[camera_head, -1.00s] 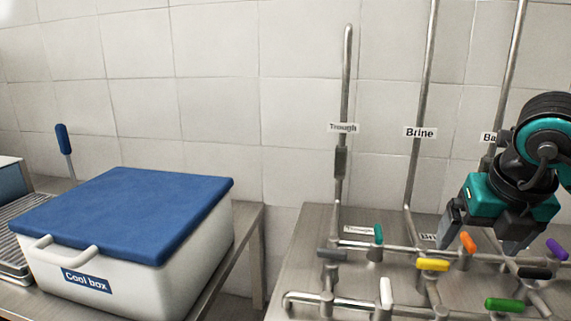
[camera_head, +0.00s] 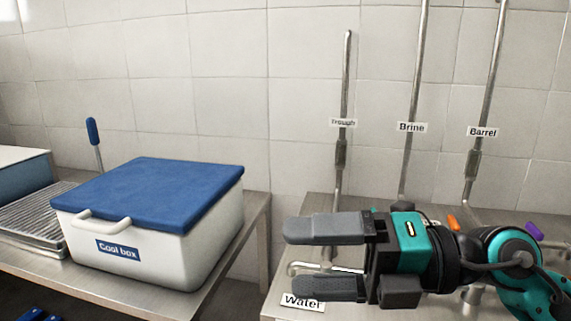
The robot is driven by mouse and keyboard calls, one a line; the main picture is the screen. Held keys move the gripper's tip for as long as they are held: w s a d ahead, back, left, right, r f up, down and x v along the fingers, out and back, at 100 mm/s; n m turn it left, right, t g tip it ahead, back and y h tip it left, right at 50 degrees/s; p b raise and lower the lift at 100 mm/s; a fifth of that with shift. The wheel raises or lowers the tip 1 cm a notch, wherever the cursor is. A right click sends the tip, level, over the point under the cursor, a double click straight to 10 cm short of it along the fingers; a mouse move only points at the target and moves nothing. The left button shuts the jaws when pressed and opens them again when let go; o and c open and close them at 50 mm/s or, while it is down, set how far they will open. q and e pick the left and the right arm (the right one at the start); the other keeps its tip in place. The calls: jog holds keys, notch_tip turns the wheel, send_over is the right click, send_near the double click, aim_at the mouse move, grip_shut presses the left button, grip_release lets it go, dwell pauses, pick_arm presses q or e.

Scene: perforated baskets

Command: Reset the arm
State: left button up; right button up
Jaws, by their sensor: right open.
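My right gripper (camera_head: 325,258) reaches in from the right, in front of the pipe bench. Its two grey fingers point left and are spread wide apart, with nothing held between them. The teal and black wrist lies almost level and hides most of the valves and pipework behind it. My left gripper is not in view.
A white cool box with a blue lid (camera_head: 155,192) stands on the left steel table. Pipes labelled Trough (camera_head: 342,123), Brine (camera_head: 411,128) and Barrel (camera_head: 482,132) rise along the tiled wall. Orange (camera_head: 453,223) and purple (camera_head: 534,231) handles show. A gap separates the tables.

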jog(key=w+d+r+m+t+y, duration=0.1)
jog(key=w+d+r+m+t, duration=0.15)
jog(key=m+t, duration=0.55)
jog(key=w+d+r+m+t, duration=0.2)
jog(key=d+r+m+t, duration=0.1)
jog(key=m+t, duration=0.4)
jog(key=w+d+f+m+t+h, duration=0.1)
jog(key=w+d+f+m+h, duration=0.1)
jog(key=d+f+m+h, duration=0.6)
jog(key=w+d+f+m+t+h, duration=0.1)
jog(key=d+f+m+h, duration=0.2)
jog(key=f+m+h, duration=0.5)
jog(key=s+d+f+m+g+h, duration=0.35)
jog(key=f+g, duration=0.25)
jog(key=f, duration=0.3)
jog(key=s+a+f+m+g+y, duration=0.1)
jog(key=s+a+f+g+y, duration=0.15)
jog(key=s+f+g, duration=0.95)
pick_arm(q)
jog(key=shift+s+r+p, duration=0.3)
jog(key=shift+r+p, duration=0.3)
jog(key=shift+p, duration=0.2)
pick_arm(e)
jog(key=w+a+f+t, duration=0.2)
jog(key=a+f+t, duration=0.1)
jog(key=f+t, duration=0.5)
jog(key=shift+w+t+y, duration=0.15)
jog(key=shift+t+y, duration=0.25)
jog(key=shift+t, duration=0.6)
